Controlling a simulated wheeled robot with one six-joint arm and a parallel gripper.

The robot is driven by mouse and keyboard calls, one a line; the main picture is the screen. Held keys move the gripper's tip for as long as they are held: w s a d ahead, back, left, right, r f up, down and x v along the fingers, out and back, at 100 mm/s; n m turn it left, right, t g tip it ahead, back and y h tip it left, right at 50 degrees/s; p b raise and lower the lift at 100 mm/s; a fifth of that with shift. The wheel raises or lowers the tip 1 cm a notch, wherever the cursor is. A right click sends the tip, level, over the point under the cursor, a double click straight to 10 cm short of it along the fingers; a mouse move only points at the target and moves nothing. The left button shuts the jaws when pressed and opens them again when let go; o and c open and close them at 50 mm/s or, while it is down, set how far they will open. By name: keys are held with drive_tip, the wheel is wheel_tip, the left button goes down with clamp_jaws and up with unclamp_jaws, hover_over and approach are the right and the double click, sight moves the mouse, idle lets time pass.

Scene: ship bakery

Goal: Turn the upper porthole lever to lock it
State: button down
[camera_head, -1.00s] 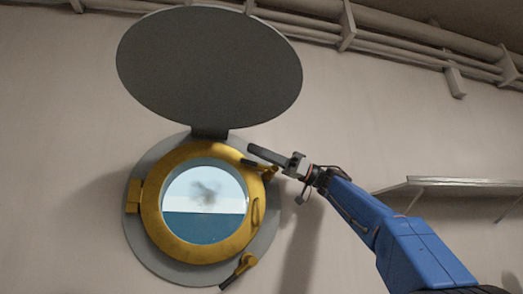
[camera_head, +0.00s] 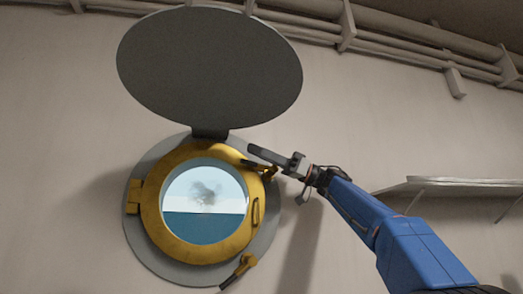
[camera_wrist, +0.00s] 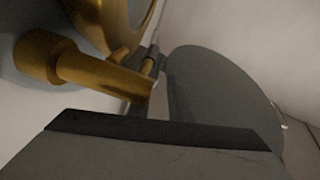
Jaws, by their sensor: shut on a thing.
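The brass porthole (camera_head: 150,222) is set in the wall, its glass showing sea and sky. The upper lever (camera_head: 251,163) is at the ring's upper right, with a brass base and dark handle pointing left. My gripper (camera_head: 262,156) is at this lever and shut on it; its fingers partly hide the lever. The exact contact is hidden there. The lower lever (camera_head: 240,270) is at the ring's lower right, angled down-left.
A round grey cover (camera_head: 208,65) is raised above the porthole; it also fills much of the wrist view (camera_wrist: 220,90). A shelf (camera_head: 450,184) juts from the wall at right. Pipes (camera_head: 400,50) run along the top. The wall between porthole and shelf is bare.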

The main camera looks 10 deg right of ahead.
drive_tip(key=shift+w+f, duration=0.85)
drive_tip(key=shift+f, duration=0.2)
drive_tip(key=s+r+v, duration=0.1)
drive_tip(key=v, duration=1.5)
drive_tip(key=shift+s+d+r, duration=0.2)
drive_tip(key=shift+s+d, duration=0.2)
drive_tip(key=shift+d, duration=0.3)
